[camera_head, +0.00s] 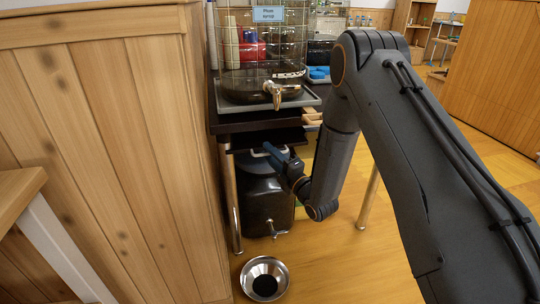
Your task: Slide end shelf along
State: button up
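A dark shelf board (250,140) sits just under a dark tabletop (232,122) at the end of a table, left of centre; I take it to be the end shelf. My gripper (272,152), with blue-grey fingers, is just below the board's front edge, over the top of a dark jar. I cannot tell whether it touches the board or the jar, or how far apart its fingers are. The dark jar (262,200) stands beneath the board and has a metal tap low on its front.
A clear jar (262,60) with a metal tap stands on a grey tray (228,104) on the tabletop. A metal bowl (281,271) is on the floor. A wooden cabinet (120,150) closes off the left. A metal table leg (368,200) stands behind my arm. Open floor lies right.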

jog(key=shift+c, duration=0.5)
jog(key=shift+r, duration=0.1)
grip_shut()
jog(key=shift+w, duration=0.15)
